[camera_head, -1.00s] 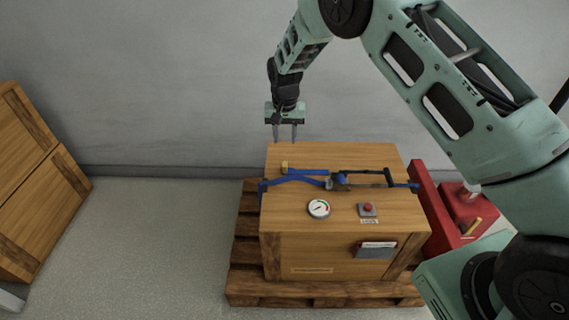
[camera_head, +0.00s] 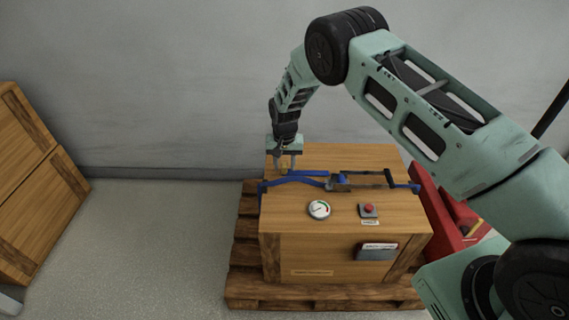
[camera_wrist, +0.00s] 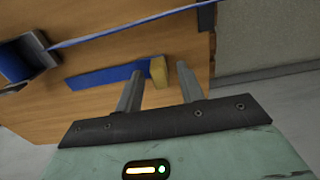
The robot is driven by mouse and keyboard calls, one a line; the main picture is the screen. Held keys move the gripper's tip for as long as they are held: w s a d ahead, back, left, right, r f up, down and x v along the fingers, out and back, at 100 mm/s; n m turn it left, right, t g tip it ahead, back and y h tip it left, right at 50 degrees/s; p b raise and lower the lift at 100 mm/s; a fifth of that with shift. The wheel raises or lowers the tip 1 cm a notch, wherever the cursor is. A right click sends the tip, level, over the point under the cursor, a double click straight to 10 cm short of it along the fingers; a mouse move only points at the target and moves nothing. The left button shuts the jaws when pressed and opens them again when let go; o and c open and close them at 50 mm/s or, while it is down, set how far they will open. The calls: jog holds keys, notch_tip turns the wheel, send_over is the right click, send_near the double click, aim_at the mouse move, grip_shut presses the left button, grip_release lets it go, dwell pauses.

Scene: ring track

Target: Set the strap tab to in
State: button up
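The strap tab is a small yellow block (camera_head: 283,171) at the left end of a short blue strap (camera_head: 308,173) on top of a wooden crate (camera_head: 325,155). My gripper (camera_head: 285,166) points down over the crate with its fingers apart, right at the tab. In the wrist view the yellow tab (camera_wrist: 187,80) is close beside the fingers, with the blue strap (camera_wrist: 105,76) running off to the left. I cannot tell whether a finger touches the tab.
A longer blue strap (camera_head: 290,181) and a dark buckle or latch bar (camera_head: 365,173) cross the crate top. A gauge (camera_head: 319,209), a red button (camera_head: 369,209) and a document pouch (camera_head: 376,251) are nearer. The crate sits on a pallet (camera_head: 243,285); a red object (camera_head: 440,215) stands right.

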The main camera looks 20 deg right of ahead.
aim_at(312, 174)
grip_shut()
jog(key=s+d, duration=0.1)
jog(key=d, duration=0.1)
jog(key=d+p, duration=0.1)
jog(key=d, duration=0.2)
jog(key=s+d+p, duration=0.1)
jog(key=d, duration=0.2)
jog(key=shift+s+d, duration=0.25)
jog(key=shift+s, duration=0.1)
jog(key=shift+s+d, duration=0.1)
jog(key=shift+d, duration=0.2)
jog(key=shift+o, duration=0.4)
grip_release()
jog(key=shift+d, duration=0.1)
jog(key=shift+r, duration=0.25)
notch_tip(312, 174, up, 17)
jog(key=p, duration=0.1)
